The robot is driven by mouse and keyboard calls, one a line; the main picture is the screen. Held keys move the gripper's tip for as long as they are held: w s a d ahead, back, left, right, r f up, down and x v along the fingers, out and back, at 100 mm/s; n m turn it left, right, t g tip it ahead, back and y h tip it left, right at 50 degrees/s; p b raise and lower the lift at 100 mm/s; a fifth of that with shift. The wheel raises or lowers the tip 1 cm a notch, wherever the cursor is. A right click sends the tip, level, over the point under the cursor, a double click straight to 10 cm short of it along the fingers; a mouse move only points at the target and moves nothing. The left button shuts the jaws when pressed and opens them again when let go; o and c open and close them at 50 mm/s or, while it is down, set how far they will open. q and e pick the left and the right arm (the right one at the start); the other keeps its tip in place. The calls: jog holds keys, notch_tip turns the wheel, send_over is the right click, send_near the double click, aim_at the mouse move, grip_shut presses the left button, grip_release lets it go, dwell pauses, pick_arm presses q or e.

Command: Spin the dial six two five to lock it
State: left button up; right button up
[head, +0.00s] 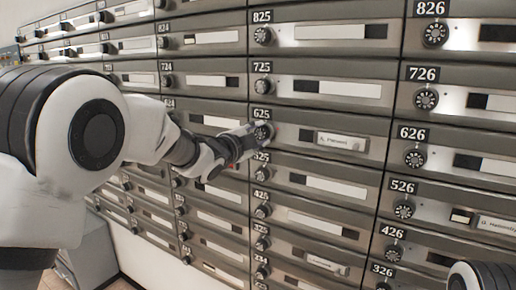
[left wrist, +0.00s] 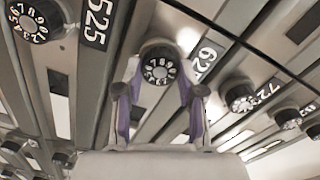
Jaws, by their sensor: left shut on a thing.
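The dial of box 625 (head: 264,131) is a round black knob with white numerals on the mailbox wall. My left gripper (head: 250,139) reaches it from the left, with its fingertips at the dial. In the left wrist view the 625 dial (left wrist: 160,68) sits between the two purple-padded fingers of the left gripper (left wrist: 160,82), one on each side. The gripper is shut on the dial. The 625 label (head: 262,114) is above the dial; the numerals are too small to read a setting. My right gripper is not seen.
Similar dials crowd close around: the 725 dial (head: 262,84) above, the 525 dial (head: 262,174) below and the 626 dial (head: 415,158) to the right. The door of box 625 (head: 341,141) is flat and closed. Part of my right arm shows at the bottom right corner.

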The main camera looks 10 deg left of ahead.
pick_arm(q)
jog(key=m+b, duration=0.8)
jog(key=shift+f, duration=0.4)
jog(key=shift+m+b, duration=0.85)
jog(key=shift+m, duration=0.25)
jog(key=m+b, duration=0.4)
jog(key=m, duration=0.1)
jog(key=m+b, duration=0.2)
jog(key=m, duration=0.2)
jog(key=shift+a+m, duration=0.1)
jog(key=shift+m, duration=0.3)
jog(key=shift+r, duration=0.1)
jog(key=o, duration=1.1)
jog(key=shift+w, duration=0.1)
jog(key=shift+o, duration=0.2)
